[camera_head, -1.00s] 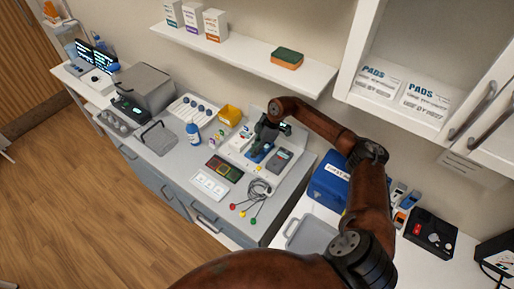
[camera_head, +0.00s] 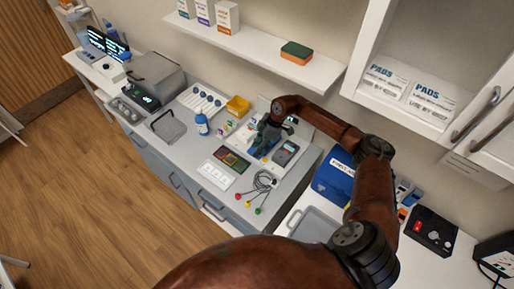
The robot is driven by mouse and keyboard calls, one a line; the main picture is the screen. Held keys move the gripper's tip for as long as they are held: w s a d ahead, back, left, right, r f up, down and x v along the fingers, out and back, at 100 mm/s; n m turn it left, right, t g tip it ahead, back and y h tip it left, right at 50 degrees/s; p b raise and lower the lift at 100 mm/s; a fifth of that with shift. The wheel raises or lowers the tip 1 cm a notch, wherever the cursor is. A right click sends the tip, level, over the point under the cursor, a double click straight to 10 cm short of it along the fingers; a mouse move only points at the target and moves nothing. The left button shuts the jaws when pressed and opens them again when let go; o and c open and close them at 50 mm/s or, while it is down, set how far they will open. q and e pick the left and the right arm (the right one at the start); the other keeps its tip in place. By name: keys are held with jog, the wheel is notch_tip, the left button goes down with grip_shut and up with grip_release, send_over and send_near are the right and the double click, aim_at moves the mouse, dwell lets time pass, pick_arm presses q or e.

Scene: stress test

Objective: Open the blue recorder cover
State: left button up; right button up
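The blue recorder cover (camera_head: 262,149) shows as a small blue patch on a pale unit at the back right of the grey counter. It is partly hidden by my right gripper (camera_head: 267,140), which is directly over it and points down. I cannot tell whether they touch, or whether the cover is raised. The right gripper is dark and small in this view, and its fingers cannot be made out. My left gripper is not in view.
A grey handheld device (camera_head: 286,153) lies right of the blue patch. Coiled leads (camera_head: 259,189) lie in front. A blue bottle (camera_head: 202,125) and yellow bin (camera_head: 238,106) stand left. A blue first-aid box (camera_head: 334,178) is right. A shelf (camera_head: 255,48) hangs above.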

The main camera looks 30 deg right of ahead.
aim_at(264, 152)
jog(key=v, duration=0.7)
jog(key=shift+d+r, duration=0.15)
jog(key=shift+r, duration=0.05)
jog(key=shift+s, duration=0.15)
